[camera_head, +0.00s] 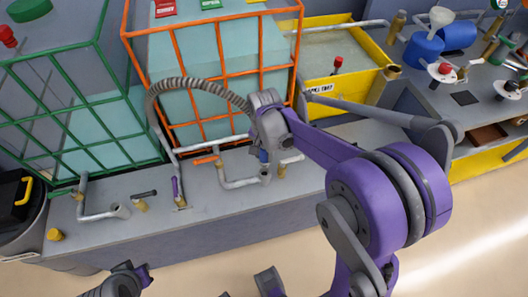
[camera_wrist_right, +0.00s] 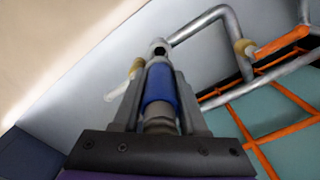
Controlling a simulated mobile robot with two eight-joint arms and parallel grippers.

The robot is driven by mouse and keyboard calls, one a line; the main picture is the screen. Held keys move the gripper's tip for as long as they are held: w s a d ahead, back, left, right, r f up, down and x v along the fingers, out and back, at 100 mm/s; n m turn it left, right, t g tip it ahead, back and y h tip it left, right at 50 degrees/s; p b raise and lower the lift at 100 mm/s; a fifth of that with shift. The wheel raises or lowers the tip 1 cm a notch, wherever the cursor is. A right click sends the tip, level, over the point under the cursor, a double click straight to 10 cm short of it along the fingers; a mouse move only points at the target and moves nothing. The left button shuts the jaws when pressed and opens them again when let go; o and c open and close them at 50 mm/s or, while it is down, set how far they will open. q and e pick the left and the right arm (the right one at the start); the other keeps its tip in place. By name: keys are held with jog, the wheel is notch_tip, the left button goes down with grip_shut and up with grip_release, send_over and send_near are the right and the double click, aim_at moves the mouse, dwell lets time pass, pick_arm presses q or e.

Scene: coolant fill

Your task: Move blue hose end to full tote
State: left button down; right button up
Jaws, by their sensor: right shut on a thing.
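My right gripper (camera_head: 264,140) is shut on the blue hose end (camera_wrist_right: 160,88). In the head view a little of its blue collar (camera_head: 264,156) shows below the jaws. The ribbed grey hose (camera_head: 195,85) arches left from the gripper and down to the bench. The hose tip points at the open end of a grey outlet pipe (camera_head: 246,182), below the orange-caged tote (camera_head: 178,80). I cannot tell whether tip and pipe touch. The green-caged tote (camera_head: 88,98) stands left, with teal liquid low inside. The orange-caged tote's liquid looks higher.
An orange valve lever (camera_head: 205,160) sits on the outlet pipe. A similar pipe (camera_head: 98,216) stands before the green cage. A purple-handled part (camera_head: 176,188) is near the hose's left end. A yellow bin (camera_head: 372,75) stands right. The bench front is mostly clear.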

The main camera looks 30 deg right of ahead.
aim_at(264, 161)
jog(key=shift+f+b, duration=1.05)
jog(key=shift+f, duration=0.65)
jog(key=shift+f+b, duration=1.2)
jog(key=shift+f, duration=0.4)
dwell(0.4)
jog(key=shift+r+p, duration=0.95)
jog(key=shift+r, duration=0.4)
jog(key=shift+f+b, duration=1.15)
jog(key=shift+f, duration=0.35)
dwell(0.6)
jog(key=o, duration=1.1)
jog(key=shift+o, duration=0.2)
jog(key=shift+r, duration=0.1)
